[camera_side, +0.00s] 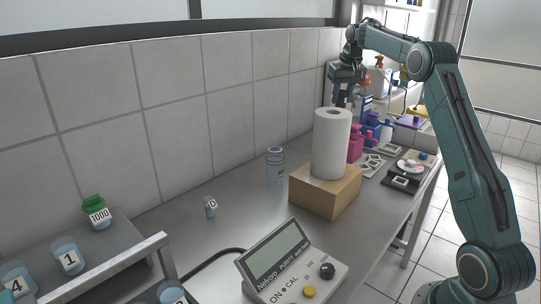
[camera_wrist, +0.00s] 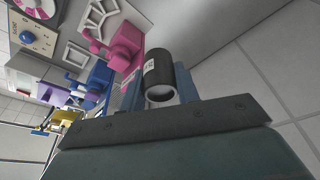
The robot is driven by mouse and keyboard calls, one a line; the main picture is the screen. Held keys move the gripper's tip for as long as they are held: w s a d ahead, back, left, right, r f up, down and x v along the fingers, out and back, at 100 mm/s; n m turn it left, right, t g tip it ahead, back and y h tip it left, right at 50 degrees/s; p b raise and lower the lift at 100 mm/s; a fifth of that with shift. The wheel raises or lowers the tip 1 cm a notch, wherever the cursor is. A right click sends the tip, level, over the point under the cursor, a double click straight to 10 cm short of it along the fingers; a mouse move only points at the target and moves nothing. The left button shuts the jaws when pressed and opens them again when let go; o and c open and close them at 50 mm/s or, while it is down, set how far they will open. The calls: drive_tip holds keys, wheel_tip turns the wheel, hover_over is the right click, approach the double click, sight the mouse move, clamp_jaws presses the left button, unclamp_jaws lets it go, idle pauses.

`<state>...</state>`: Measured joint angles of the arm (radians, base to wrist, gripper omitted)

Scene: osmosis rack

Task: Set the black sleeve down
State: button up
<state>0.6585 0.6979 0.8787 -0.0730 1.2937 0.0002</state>
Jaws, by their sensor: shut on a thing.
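The black sleeve (camera_wrist: 157,72) is a dark cylinder with a small pale label and an open end showing a light inside, seen in the wrist view. My gripper (camera_wrist: 161,86) is shut on it, with a blue-grey finger on each side. In the side view my gripper (camera_side: 342,92) is at the far end of the bench, beyond the paper roll, pointing down. The sleeve is small and dark there, and its lower end is behind the roll. I cannot tell its height above the bench.
A white paper roll (camera_side: 331,145) stands on a cardboard box (camera_side: 325,191) in front of my gripper. Pink (camera_wrist: 124,44) and blue (camera_wrist: 97,78) fixtures are close to the sleeve in the wrist view. A bare grey bench area (camera_wrist: 200,25) lies beyond the sleeve. A tiled wall runs behind.

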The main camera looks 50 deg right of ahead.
drive_tip(key=w+a+n+y, duration=0.1)
drive_tip(key=w+a+n, duration=0.15)
drive_tip(key=a, duration=2.05)
drive_tip(key=s+a+n, duration=0.2)
drive_tip(key=s+a, duration=0.2)
drive_tip(key=a, duration=0.6)
drive_tip(key=shift+t, duration=0.3)
drive_tip(key=f, duration=0.5)
drive_tip(key=shift+s+a+f, duration=0.1)
drive_tip(key=shift+s+a, duration=0.2)
wheel_tip(320, 180, down, 16)
drive_tip(key=shift+r, duration=0.15)
drive_tip(key=shift+f, duration=2.1)
